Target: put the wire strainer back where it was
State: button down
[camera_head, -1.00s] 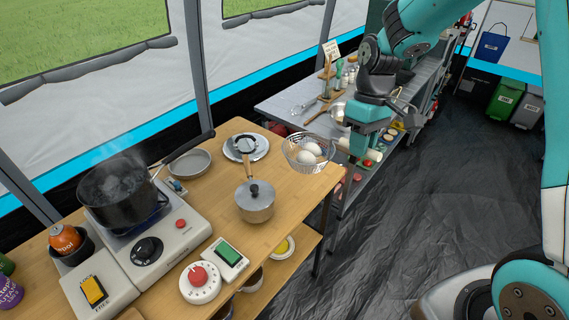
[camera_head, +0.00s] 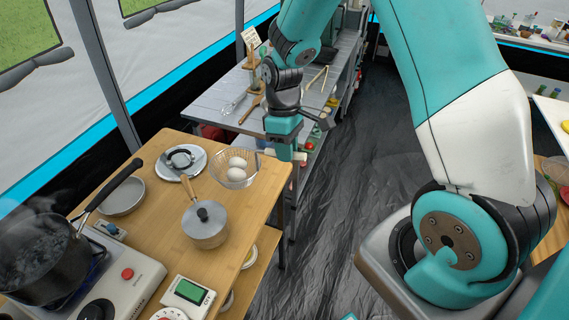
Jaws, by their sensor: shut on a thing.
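The wire strainer (camera_head: 228,181) is a wire-mesh bowl with white eggs (camera_head: 237,169) in it. It is near the far right corner of the wooden table (camera_head: 262,205), beyond the small lidded saucepan (camera_head: 205,228). My gripper (camera_head: 287,153) is just right of the bowl and shut on the strainer's pale handle, which is partly hidden by the jaws. I cannot tell whether the bowl touches the tabletop or hangs just above it.
A black pot (camera_head: 38,262) steams on the hob at the left. A metal side table (camera_head: 222,103) with utensils stands beyond.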

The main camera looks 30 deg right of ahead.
jog(key=x, duration=0.2)
jog(key=w+x, duration=0.1)
jog(key=x, duration=0.2)
jog(key=shift+d+f+p, duration=0.15)
jog(key=shift+f+p, duration=0.25)
jog(key=shift+f, duration=0.05)
jog(key=c, duration=1)
grip_release()
jog(key=shift+c, duration=0.2)
jog(key=shift+r, duration=0.1)
jog(key=b+v, duration=0.1)
jog(key=v, duration=0.3)
jog(key=a+b+v, duration=0.1)
jog(key=v, duration=0.4)
jog(key=s+a+v, duration=0.1)
jog(key=v, duration=0.3)
jog(key=shift+s+r+b, duration=0.1)
jog(key=shift+r+b, duration=0.25)
jog(key=shift+b, duration=0.05)
jog(key=s+a+r+t+y, duration=0.1)
jog(key=s+a+r, duration=0.4)
jog(key=s, duration=0.5)
jog(key=s+a+r+t+y, duration=0.1)
jog(key=s+a+r, duration=0.4)
jog(key=s, duration=0.5)
jog(key=a+y, duration=0.1)
jog(key=a, duration=0.1)
jog(key=shift+s+a+r+t, duration=0.2)
jog(key=shift+s+a+t, duration=0.1)
jog(key=shift+s, duration=0.05)
